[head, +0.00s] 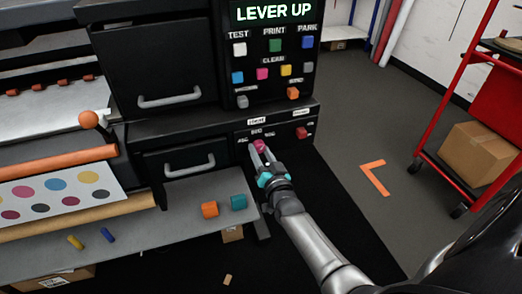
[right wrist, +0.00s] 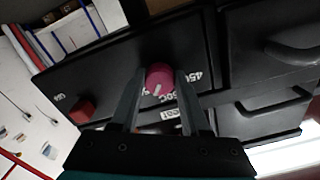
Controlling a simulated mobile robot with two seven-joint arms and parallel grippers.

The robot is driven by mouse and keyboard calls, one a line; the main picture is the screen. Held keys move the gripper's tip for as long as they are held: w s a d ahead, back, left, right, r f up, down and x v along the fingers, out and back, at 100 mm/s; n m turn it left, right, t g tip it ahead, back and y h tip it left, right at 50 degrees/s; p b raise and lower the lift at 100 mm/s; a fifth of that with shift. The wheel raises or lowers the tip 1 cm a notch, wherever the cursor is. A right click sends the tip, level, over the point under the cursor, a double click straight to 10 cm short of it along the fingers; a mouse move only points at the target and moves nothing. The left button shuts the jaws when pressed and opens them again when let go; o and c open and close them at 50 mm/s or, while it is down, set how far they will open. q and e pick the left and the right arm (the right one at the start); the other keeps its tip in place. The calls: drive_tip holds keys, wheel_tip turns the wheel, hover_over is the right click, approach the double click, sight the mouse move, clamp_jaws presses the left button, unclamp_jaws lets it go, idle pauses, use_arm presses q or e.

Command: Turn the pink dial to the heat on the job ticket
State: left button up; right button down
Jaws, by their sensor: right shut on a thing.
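The pink dial (head: 258,145) is on the lower front panel of the black machine. In the right wrist view the dial (right wrist: 160,76) sits between the two fingers, with a short white mark on its face pointing toward the lower left. White heat labels (right wrist: 192,84) beside it are partly hidden by a finger, so I cannot read them fully. My right gripper (head: 264,160) is shut on the dial, one finger on each side; its fingers also show in the right wrist view (right wrist: 156,92). I cannot make out a job ticket. My left gripper is not in view.
A red knob (head: 302,133) is right of the dial. Above are coloured buttons (head: 262,73) and a screen (head: 273,12) reading LEVER UP. Orange (head: 209,210) and teal (head: 239,202) blocks lie on the grey shelf (head: 185,222). A red cart (head: 432,130) stands right, beyond open floor.

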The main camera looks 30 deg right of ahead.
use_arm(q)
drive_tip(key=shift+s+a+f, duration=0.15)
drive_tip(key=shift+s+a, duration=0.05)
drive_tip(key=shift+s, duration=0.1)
use_arm(e)
drive_tip(key=shift+m, duration=2)
drive_tip(key=shift+c, duration=1.9)
unclamp_jaws()
drive_tip(key=shift+a, duration=0.1)
drive_tip(key=shift+s, duration=0.25)
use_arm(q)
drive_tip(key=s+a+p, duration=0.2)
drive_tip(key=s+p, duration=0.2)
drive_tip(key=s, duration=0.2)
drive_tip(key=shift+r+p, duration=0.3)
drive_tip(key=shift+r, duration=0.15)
use_arm(e)
drive_tip(key=v, duration=1.4)
drive_tip(key=shift+s, duration=0.35)
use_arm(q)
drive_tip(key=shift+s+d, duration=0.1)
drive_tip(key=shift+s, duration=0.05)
